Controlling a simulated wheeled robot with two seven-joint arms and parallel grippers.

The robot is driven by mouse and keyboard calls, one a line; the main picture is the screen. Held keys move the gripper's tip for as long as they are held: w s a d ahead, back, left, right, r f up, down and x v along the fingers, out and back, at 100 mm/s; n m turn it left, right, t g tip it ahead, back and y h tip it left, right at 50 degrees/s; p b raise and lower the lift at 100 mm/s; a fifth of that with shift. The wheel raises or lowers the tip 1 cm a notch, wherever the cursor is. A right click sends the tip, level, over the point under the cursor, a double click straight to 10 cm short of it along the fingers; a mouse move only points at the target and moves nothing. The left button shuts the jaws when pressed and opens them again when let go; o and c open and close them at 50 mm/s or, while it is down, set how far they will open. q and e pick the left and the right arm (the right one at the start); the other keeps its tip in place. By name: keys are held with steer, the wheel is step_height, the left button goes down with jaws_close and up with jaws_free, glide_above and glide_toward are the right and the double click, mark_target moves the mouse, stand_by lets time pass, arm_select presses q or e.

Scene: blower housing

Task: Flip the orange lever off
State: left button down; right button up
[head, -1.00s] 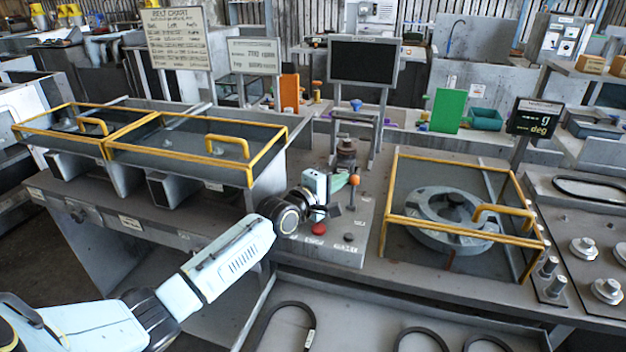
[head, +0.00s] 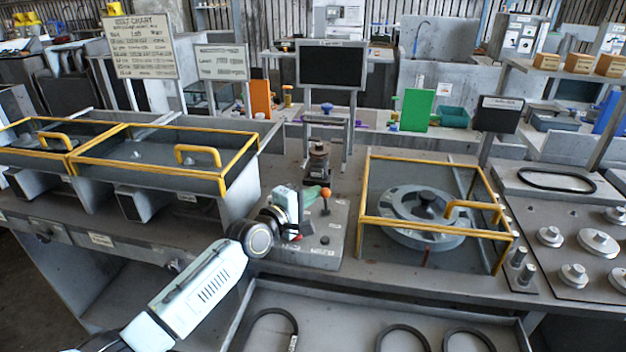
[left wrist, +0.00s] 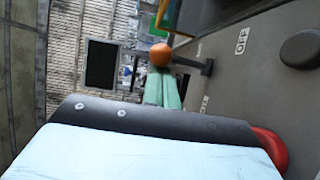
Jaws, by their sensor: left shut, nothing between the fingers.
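The lever (head: 326,192) has an orange ball on a dark stalk and stands on a grey control panel (head: 308,254) at mid-bench. My left gripper (head: 313,192) is shut and empty, its green fingers close to the left of the ball. In the left wrist view the orange ball (left wrist: 160,55) lies just past the fingertips (left wrist: 163,80); contact cannot be told. The stalk runs right to the panel there, and an OFF label (left wrist: 241,41) shows beside it. My right gripper is not in view.
A red button (left wrist: 270,150) is partly hidden by my gripper; a dark knob (left wrist: 303,48) is nearby. Yellow-framed guards (head: 365,229) cover a round housing (head: 425,213) on the right and trays on the left. A dark monitor (head: 331,66) stands behind the panel.

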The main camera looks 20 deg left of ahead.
arm_select(q)
steer(key=shift+s, duration=0.15)
steer(key=shift+s+a, duration=0.15)
steer(key=shift+s, duration=0.1)
steer(key=p+v, duration=0.1)
steer(key=v, duration=1.1)
steer(key=shift+s+p, duration=0.35)
steer(key=shift+p, duration=0.05)
